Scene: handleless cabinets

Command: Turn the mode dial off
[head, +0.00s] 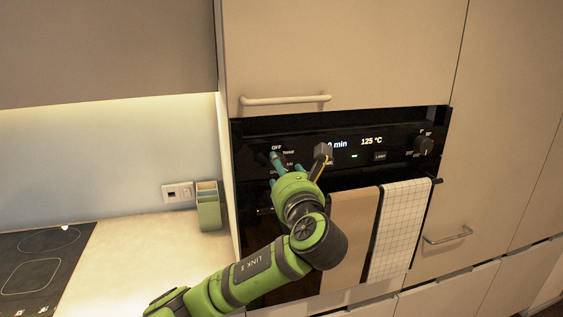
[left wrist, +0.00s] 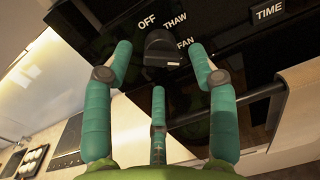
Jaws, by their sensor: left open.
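The mode dial (left wrist: 160,47) is a black knob on the oven's black panel, seen in the left wrist view. The labels OFF, THAW and FAN stand around its upper side; I cannot tell which its pointer faces. My left gripper (left wrist: 160,68) is open, with one green finger on each side of the dial and a third below it. Contact with the dial is not clear. In the head view my left gripper (head: 282,168) is at the left end of the oven panel (head: 340,130) and hides most of the dial. My right gripper is not in view.
Two towels (head: 401,225) hang on the oven handle below. A green container (head: 208,210) stands on the counter at left, near a cooktop (head: 42,262).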

